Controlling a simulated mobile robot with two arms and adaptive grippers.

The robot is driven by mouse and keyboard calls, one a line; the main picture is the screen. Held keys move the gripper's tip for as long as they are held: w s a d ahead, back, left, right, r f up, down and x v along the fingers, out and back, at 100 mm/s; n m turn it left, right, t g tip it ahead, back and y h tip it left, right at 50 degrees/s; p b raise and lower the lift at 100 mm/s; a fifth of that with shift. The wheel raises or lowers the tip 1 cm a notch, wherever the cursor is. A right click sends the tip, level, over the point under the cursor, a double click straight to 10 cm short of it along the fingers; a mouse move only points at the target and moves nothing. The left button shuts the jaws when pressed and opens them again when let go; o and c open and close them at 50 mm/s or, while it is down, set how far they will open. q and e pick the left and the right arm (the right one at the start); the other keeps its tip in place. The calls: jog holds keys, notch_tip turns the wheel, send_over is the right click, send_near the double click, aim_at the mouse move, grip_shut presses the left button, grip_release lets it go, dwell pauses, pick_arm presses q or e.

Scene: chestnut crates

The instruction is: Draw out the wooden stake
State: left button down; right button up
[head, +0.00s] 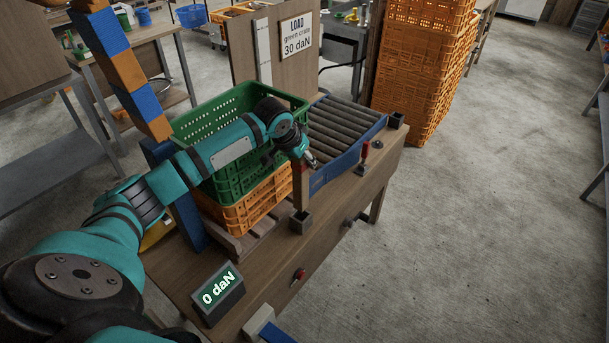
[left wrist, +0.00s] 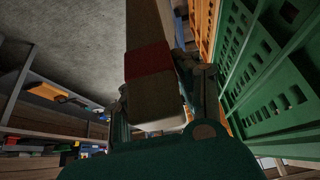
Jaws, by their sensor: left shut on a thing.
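The wooden stake (head: 301,187) stands upright in a dark square socket (head: 300,221) at the front edge of the bench, at the near end of the roller conveyor. My left gripper (head: 306,158) is at its upper part and shut on it. In the left wrist view the stake (left wrist: 152,95) runs between both fingers of the left gripper (left wrist: 163,95) and carries a dark red band. The stake's foot is hidden in the socket. My right gripper is not in view.
A green crate (head: 223,100) sits on an orange crate (head: 262,200) just behind the stake. The roller conveyor (head: 345,130) lies to the right. A display (head: 218,291) reads 0 daN. A sign (head: 296,36) reads "LOAD green crate 30 daN". Floor at right is clear.

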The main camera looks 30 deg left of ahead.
pick_arm(q)
jog(key=shift+r, duration=0.95)
